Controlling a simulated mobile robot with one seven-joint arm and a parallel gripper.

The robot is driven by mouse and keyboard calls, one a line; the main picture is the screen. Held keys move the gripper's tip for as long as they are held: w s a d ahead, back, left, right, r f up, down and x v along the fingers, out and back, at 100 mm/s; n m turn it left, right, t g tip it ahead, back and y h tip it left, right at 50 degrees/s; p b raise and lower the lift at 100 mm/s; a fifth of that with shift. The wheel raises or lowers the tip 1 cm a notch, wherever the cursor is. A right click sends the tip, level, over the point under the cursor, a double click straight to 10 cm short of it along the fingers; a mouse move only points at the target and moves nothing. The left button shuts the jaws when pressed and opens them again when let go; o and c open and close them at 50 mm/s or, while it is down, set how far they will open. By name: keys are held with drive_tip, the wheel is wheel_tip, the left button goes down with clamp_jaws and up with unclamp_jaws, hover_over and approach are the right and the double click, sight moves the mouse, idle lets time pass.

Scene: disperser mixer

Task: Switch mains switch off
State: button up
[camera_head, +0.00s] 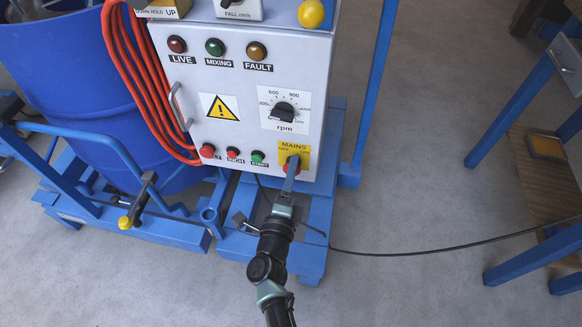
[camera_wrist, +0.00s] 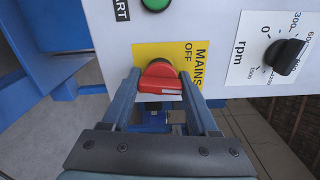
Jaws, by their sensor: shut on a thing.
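The red mains switch (camera_wrist: 160,84) sits on a yellow plate marked MAINS and OFF, low on the grey control panel (camera_head: 190,100). In the wrist view its knob lies between the two fingers of my gripper (camera_wrist: 160,95), which is shut on it. The head view shows my gripper (camera_head: 291,172) reaching the yellow mains plate (camera_head: 302,152) at the panel's lower right, with the arm coming up from below. The fingers hide most of the knob there. The handle's exact turn is hard to read.
Above the switch is the rpm dial (camera_head: 283,111). A green button (camera_head: 257,157) and red buttons sit to its left. A blue drum (camera_head: 90,70) and orange hoses (camera_head: 140,75) are at left. A black cable (camera_head: 430,250) crosses the floor at right.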

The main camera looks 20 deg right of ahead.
drive_tip(key=n+p, duration=0.2)
drive_tip(key=n, duration=0.3)
drive_tip(key=shift+r+n+p, duration=0.1)
drive_tip(key=shift+n+p, duration=0.2)
drive_tip(key=n+p, duration=0.1)
drive_tip(key=n, duration=0.3)
drive_tip(key=shift+n+p, duration=0.3)
drive_tip(key=shift+n, duration=0.1)
drive_tip(key=o, duration=1.4)
drive_tip(key=shift+s, duration=0.1)
drive_tip(key=p+v, duration=0.4)
drive_tip(key=v, duration=0.9)
